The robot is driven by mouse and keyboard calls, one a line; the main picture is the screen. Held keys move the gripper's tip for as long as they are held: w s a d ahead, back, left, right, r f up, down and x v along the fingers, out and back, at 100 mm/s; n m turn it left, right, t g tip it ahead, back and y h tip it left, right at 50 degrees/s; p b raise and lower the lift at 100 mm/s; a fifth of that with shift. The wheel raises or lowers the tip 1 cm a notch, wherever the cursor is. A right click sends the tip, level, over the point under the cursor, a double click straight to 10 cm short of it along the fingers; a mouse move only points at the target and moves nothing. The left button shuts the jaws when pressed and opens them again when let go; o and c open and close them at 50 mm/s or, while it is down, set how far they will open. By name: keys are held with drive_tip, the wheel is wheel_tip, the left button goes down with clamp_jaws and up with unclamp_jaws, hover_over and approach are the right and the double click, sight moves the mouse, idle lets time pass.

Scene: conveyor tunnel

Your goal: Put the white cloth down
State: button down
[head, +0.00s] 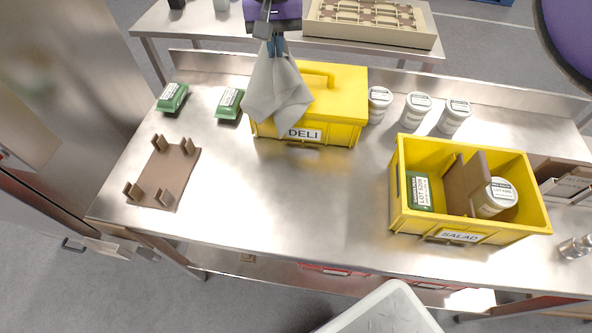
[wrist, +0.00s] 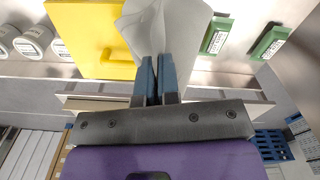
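The white cloth (head: 277,88) hangs down from my gripper (head: 276,45), in front of the closed yellow DELI box (head: 345,92). The cloth covers the left part of that box and its lid. In the wrist view the blue fingertips (wrist: 158,75) are close together with the cloth (wrist: 165,30) pinched between them. The yellow lid (wrist: 92,38) shows beside the cloth there. I cannot tell whether the cloth's lower edge touches the box.
An open yellow SALAD box (head: 398,208) with a divider holds a green pack and a white tub. Two green packs (head: 172,97) (head: 229,103) and a brown posted stand (head: 163,177) are at left. White tubs (head: 417,108) stand behind. The steel table's front middle (head: 300,205) is clear.

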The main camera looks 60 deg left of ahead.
drive_tip(key=s+d+f, duration=0.3)
drive_tip(key=d+f, duration=0.5)
drive_tip(key=s+d+f+n, duration=0.1)
drive_tip(key=s+d+f, duration=0.3)
drive_tip(key=d+f, duration=0.4)
drive_tip(key=s+d+f+n, duration=0.1)
drive_tip(key=s+d+f, duration=0.3)
drive_tip(key=d+f, duration=0.4)
drive_tip(key=shift+s+f, duration=0.2)
drive_tip(key=shift+f, duration=0.45)
idle(0.4)
drive_tip(key=c, duration=0.9)
unclamp_jaws()
drive_tip(key=shift+r, duration=0.1)
